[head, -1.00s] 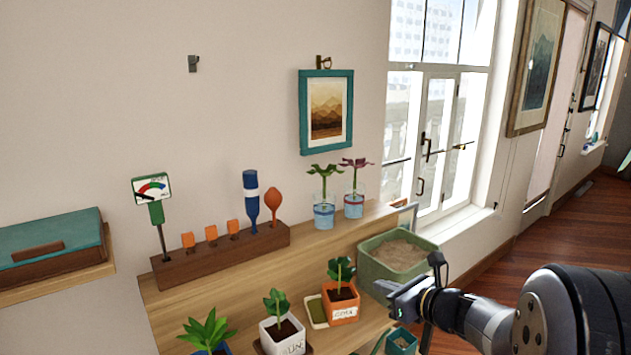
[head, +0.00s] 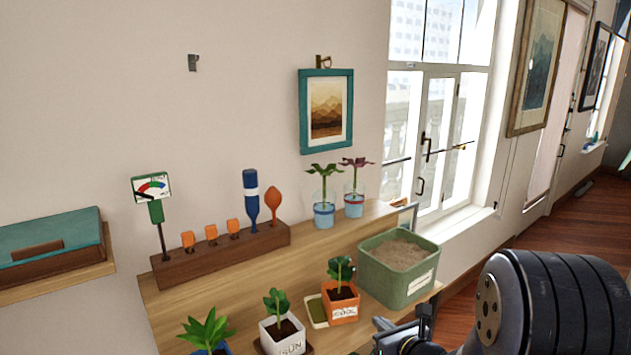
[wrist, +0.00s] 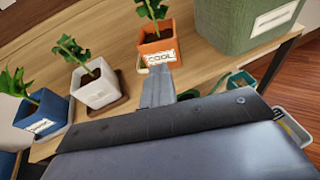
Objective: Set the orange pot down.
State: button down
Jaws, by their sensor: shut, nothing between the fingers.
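The orange pot (head: 343,312) holds a leafy green plant and has a white COOL label. It stands upright on the wooden shelf board (head: 240,280). A small tan saucer with a green pad (head: 318,312) lies against its left side; I cannot tell whether the pot overlaps it. My gripper (head: 381,323) is in front and to the right of the pot, shut and empty. In the wrist view the shut fingers (wrist: 158,72) point at the orange pot (wrist: 157,44), covering a bit of its lower front, apparently with a gap between.
A white SUN pot (head: 284,336) on a brown saucer and a blue pot (wrist: 43,115) stand to the left. A green planter box (head: 405,280) stands close on the right. Two glass jars (head: 324,215) and a wooden rack (head: 215,255) are behind.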

jog(key=shift+s+d+f+m+h, duration=0.15)
jog(key=shift+s+f+h, duration=0.05)
jog(key=shift+f, duration=0.35)
jog(key=shift+s+d+f+m+h, duration=0.1)
jog(key=shift+s+f+m+h, duration=0.1)
jog(key=shift+f, duration=0.3)
jog(key=shift+r, duration=0.15)
notch_tip(320, 180, up, 12)
jog(key=w+n+g+y, duration=0.2)
jog(key=n+y, duration=0.2)
jog(key=shift+a+f, duration=0.2)
jog(key=shift+f, duration=0.1)
dwell(0.4)
